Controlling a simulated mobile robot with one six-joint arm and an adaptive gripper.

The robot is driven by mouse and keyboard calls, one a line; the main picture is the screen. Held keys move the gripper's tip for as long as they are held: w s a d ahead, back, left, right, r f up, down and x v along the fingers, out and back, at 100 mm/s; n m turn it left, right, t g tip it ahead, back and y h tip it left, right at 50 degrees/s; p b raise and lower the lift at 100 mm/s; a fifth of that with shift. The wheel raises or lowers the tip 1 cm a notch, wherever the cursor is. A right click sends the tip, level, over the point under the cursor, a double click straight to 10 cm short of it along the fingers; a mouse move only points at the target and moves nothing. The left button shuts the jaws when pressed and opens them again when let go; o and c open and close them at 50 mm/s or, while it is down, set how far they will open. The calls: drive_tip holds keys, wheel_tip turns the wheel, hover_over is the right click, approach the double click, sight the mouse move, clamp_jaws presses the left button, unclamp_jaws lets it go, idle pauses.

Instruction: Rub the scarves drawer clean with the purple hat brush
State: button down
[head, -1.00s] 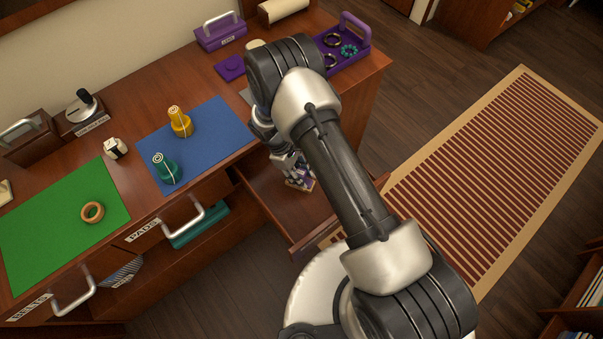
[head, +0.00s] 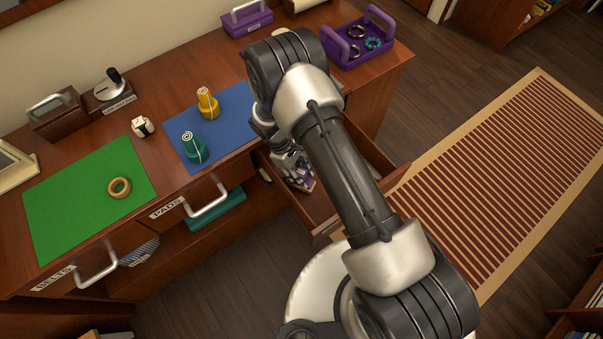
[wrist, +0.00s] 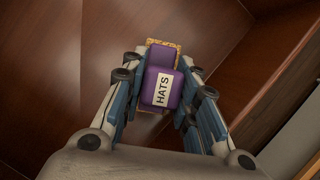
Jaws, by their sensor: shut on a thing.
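The purple brush (wrist: 162,88), labelled HATS, has a tan bristle edge. My gripper (wrist: 160,78) is shut on it, with a finger on each side. In the head view my gripper (head: 298,175) reaches down into an open, wooden drawer (head: 318,206), with a little purple of the brush showing at its tips. The drawer's floor (wrist: 105,60) looks bare around the brush in the wrist view. No label shows on this drawer, and my arm hides part of it. I cannot tell whether the bristles touch the floor.
The PADS drawer (head: 185,207) and BELTS drawer (head: 75,280) have metal handles left of the open drawer. On the desk are a yellow stamp-like object (head: 208,106), a teal one (head: 193,150), a wooden ring (head: 119,188) and a purple tray (head: 375,61). A striped rug (head: 500,170) lies right.

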drive_tip(key=r, duration=0.2)
drive_tip(key=r+p, duration=0.1)
drive_tip(key=shift+w+d+r, duration=0.1)
drive_tip(key=shift+w+d, duration=0.05)
drive_tip(key=shift+d, duration=0.1)
drive_tip(key=shift+r+p, duration=1.35)
drive_tip(key=shift+r, duration=0.9)
